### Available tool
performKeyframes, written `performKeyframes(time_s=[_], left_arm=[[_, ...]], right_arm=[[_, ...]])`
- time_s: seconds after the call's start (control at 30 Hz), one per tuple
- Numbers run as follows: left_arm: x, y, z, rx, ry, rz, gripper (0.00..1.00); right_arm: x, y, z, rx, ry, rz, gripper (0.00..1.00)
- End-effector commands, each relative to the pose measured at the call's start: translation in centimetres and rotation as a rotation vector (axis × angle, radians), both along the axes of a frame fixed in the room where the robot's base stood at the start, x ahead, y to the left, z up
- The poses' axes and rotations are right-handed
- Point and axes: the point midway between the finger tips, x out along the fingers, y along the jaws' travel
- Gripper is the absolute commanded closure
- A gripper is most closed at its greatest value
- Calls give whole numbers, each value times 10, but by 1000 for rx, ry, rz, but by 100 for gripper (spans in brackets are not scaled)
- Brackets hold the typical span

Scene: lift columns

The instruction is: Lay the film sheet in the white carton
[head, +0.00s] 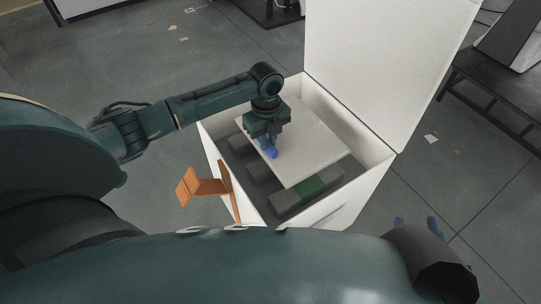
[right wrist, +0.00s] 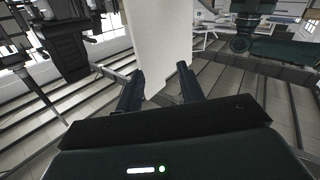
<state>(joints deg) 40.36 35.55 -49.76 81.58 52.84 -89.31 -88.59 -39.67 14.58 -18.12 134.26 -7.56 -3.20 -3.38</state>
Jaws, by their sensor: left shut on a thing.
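The white carton (head: 350,133) stands open on the floor in the middle of the head view, with a tall white flap (head: 375,60) raised at its back. The pale film sheet (head: 305,150) is over the carton's opening, inside the outline of its walls. My left gripper (head: 268,148), with blue fingertips, is shut on the sheet near its left part. I cannot tell whether the sheet touches the contents below. My right gripper (right wrist: 158,72) is open and empty in the right wrist view; its blue tips show beyond my arm in the head view (head: 416,223).
Dark grey blocks (head: 285,202), one with a green band (head: 311,186), lie in the carton, partly hidden by the sheet. An orange piece (head: 203,186) sticks out at the carton's left side. A dark bench (head: 490,85) stands right. Small scraps lie on the floor.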

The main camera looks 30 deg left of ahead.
Motion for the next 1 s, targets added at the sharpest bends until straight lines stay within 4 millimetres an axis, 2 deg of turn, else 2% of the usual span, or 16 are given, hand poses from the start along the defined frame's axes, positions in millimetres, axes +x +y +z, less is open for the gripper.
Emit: performKeyframes(time_s=[0.03,0.17,0.4,1.0], left_arm=[[0,0,-11,0,0,0,100],[0,0,-21,0,-1,1,100],[0,0,-54,0,0,0,100],[0,1,-64,1,-2,0,100]], right_arm=[[0,1,-3,2,-21,7,62],[-1,3,-2,4,-56,16,62],[-4,9,-2,17,-139,47,62],[-5,10,0,23,-151,51,62]])
